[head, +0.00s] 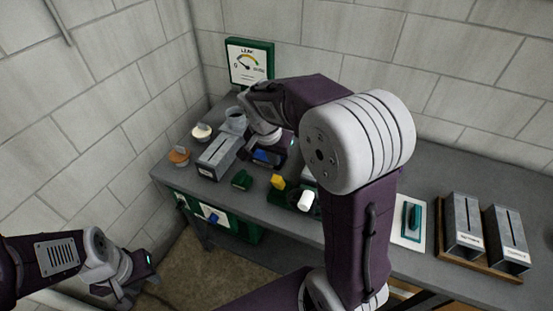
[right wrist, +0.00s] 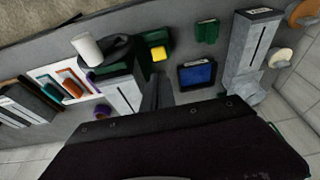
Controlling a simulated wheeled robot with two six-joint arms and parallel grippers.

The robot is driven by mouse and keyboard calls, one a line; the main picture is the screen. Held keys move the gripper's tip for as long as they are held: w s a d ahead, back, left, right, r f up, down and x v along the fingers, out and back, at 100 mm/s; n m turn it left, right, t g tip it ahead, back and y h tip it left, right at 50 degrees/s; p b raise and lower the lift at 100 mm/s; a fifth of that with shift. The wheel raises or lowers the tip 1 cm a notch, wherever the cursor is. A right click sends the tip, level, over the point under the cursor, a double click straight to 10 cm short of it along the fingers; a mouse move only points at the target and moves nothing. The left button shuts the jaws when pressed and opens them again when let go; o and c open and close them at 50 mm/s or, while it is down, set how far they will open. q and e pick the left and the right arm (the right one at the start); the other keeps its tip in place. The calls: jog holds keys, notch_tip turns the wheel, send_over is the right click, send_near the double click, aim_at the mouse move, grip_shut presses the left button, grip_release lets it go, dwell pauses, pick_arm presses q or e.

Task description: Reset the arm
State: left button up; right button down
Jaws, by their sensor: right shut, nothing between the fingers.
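My right arm (head: 345,225) arches over the bench. Its wrist is bent down near the back, left of the picture's middle. In the right wrist view my right gripper (right wrist: 154,95) is shut and empty, its dark fingers pointing at the bench between a grey slotted block and a blue-screened device (right wrist: 196,74). In the head view its fingertips are hidden. My left gripper (head: 125,283) hangs low at the lower left, off the bench and away from its objects; its fingers are too dark to tell.
The grey bench (head: 440,185) holds a slotted metal box (head: 220,155), a yellow block (head: 278,181), a white cylinder (head: 306,201), a dark green block (head: 242,180) and two upright slotted boxes (head: 463,226) at right.

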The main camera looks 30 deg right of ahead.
jog(key=s+a+f+n+g+y, duration=0.1)
jog(key=s+a+f+n+y, duration=0.1)
jog(key=s+a+f+n, duration=0.3)
jog(key=shift+s+f+n+y, duration=0.4)
jog(key=shift+s+f+n, duration=2.2)
jog(key=shift+s, duration=1.95)
